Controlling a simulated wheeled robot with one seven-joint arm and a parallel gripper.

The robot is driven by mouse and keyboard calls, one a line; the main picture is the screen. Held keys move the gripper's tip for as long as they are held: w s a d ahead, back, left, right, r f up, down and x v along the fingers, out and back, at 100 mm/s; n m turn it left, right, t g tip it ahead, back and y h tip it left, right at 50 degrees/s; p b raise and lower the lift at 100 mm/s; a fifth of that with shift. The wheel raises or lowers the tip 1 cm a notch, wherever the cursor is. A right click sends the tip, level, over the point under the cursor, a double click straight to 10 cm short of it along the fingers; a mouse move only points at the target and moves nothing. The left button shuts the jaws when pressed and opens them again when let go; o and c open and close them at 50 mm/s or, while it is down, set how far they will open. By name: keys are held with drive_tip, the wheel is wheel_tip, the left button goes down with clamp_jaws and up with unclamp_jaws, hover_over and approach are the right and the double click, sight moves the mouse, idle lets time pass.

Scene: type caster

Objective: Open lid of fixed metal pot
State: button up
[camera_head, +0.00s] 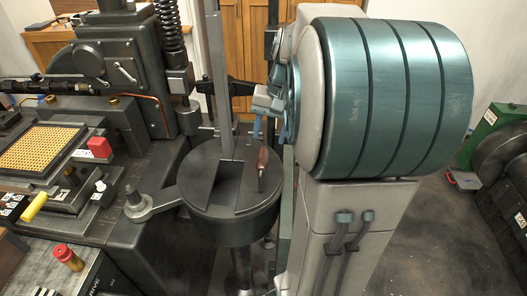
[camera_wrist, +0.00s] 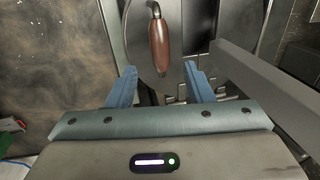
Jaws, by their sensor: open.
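The dark round metal pot (camera_head: 236,230) stands in the middle of the head view, with a flat dark top. The top's right part, which looks like the lid (camera_head: 262,193), lies flat and carries an upright reddish-brown handle (camera_head: 263,165). In the wrist view the handle (camera_wrist: 159,42) hangs from a dark bent stem, beyond and roughly between the fingertips. My gripper (camera_wrist: 160,68) is open, with blue fingers apart and nothing between them. In the head view my gripper (camera_head: 257,125) is above and behind the handle, seemingly not touching it; my arm partly hides it.
A tall grey bar (camera_head: 217,80) rises beside the handle. A black machine (camera_head: 120,75) with a spring and a yellow grid plate (camera_head: 40,148) fill the left. A yellow-handled tool (camera_head: 34,206) lies there.

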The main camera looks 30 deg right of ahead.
sight(264, 155)
drive_tip(key=f, duration=0.5)
drive_tip(key=a+f, duration=0.1)
drive_tip(key=f, duration=0.1)
drive_tip(key=shift+w+a+f, duration=0.1)
drive_tip(key=shift+w+f, duration=0.15)
drive_tip(key=shift+w, duration=0.15)
drive_tip(key=shift+r, duration=0.1)
clamp_jaws()
